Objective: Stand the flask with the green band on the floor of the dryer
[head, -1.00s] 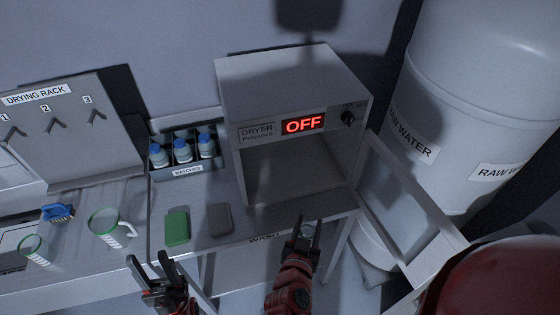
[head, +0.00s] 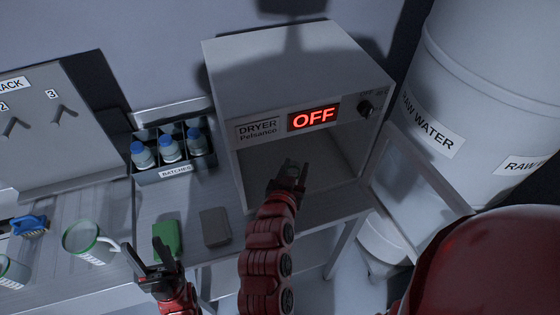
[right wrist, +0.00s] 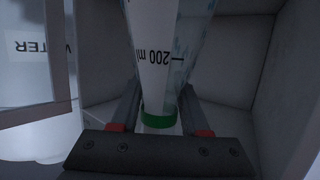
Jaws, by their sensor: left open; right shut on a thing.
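The dryer (head: 290,70) is a grey box with a lit OFF display, and its door (head: 425,180) stands open to the right. My right gripper (head: 291,175) is at the dryer's opening, in front of the dark chamber. In the right wrist view it is shut on the flask (right wrist: 165,45), a clear vessel with a 200 ml mark and a green band (right wrist: 160,119) near the jaws. In the head view my gripper mostly hides the flask. I cannot tell whether it touches the dryer floor (head: 325,198). My left gripper (head: 150,258) is open and empty over the bench front.
A crate (head: 176,174) of blue-capped bottles stands left of the dryer. A green block (head: 167,238) and a grey block (head: 215,227) lie on the bench. A green-rimmed mug (head: 88,241) stands further left. A raw water tank (head: 490,90) is behind the door.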

